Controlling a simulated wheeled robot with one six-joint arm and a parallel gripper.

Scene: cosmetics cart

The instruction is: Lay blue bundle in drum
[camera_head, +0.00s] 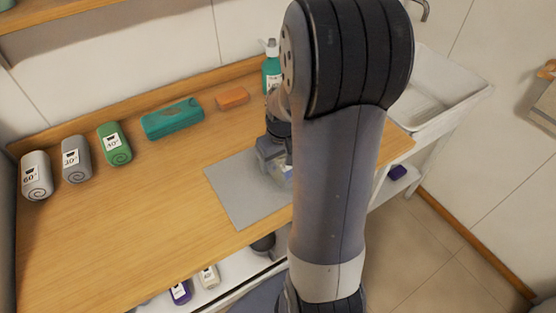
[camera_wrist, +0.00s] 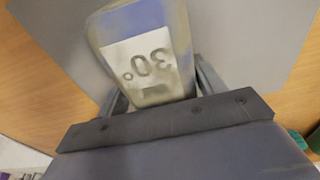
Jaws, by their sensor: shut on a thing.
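My gripper (camera_wrist: 160,92) is shut on a blue-and-beige bundle (camera_wrist: 142,22) with a white "30°" label, upside down in the wrist view. In the head view my gripper (camera_head: 272,160) is over the grey mat (camera_head: 235,196), partly hidden by my own arm. A small part of the bundle (camera_head: 287,172) shows beside the jaws. I cannot tell whether it touches the mat. I cannot make out a drum for certain; a dark rounded thing (camera_head: 263,243) shows partly below the counter's front edge.
On the wooden counter (camera_head: 130,220) stand a white "60°" bundle (camera_head: 37,176), a grey "30°" bundle (camera_head: 76,160), a green "40°" bundle (camera_head: 115,144), a teal box (camera_head: 172,118), an orange block (camera_head: 232,97) and a green bottle (camera_head: 271,72). A white sink (camera_head: 430,95) is right.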

